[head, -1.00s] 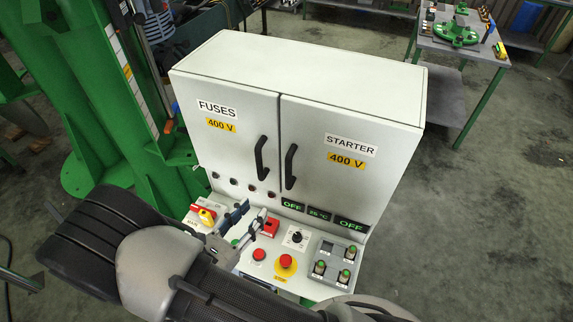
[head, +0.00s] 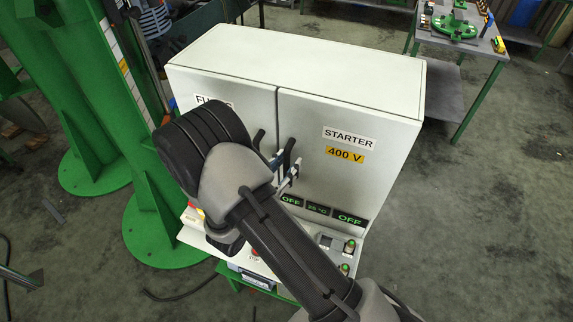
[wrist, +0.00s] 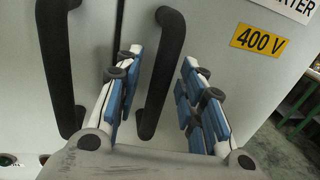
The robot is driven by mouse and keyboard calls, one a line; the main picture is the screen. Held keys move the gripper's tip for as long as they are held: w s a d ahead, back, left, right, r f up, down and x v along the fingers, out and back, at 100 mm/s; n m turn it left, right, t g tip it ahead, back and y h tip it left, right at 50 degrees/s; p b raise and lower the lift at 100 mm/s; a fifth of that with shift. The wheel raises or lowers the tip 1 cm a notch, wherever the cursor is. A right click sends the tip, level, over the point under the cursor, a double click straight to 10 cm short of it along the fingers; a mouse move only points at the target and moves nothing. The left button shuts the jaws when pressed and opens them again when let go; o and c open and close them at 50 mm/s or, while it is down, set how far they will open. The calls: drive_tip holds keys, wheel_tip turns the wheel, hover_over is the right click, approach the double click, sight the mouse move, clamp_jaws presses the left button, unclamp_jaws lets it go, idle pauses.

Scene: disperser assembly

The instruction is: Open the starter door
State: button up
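The starter door (head: 380,120) is the right-hand door of the white cabinet, labelled STARTER and 400 V, and it is shut. Its black vertical handle (head: 290,149) also shows in the wrist view (wrist: 166,70). My gripper (head: 287,168) is at this handle. In the wrist view my gripper (wrist: 163,98) has its blue-padded fingers apart, one on each side of the starter handle, with visible gaps. The lower end of the handle is close to the gripper body; I cannot tell whether they touch.
The fuses door handle (wrist: 60,65) is just left of my left finger. My arm partly covers the fuses door (head: 225,75) and the control panel below. Green OFF displays (head: 318,209) sit under the doors. A green frame (head: 95,130) stands left. Floor at right is clear.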

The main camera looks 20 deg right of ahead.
drive_tip(key=shift+w+d, duration=0.15)
clamp_jaws()
idle(0.4)
idle(0.4)
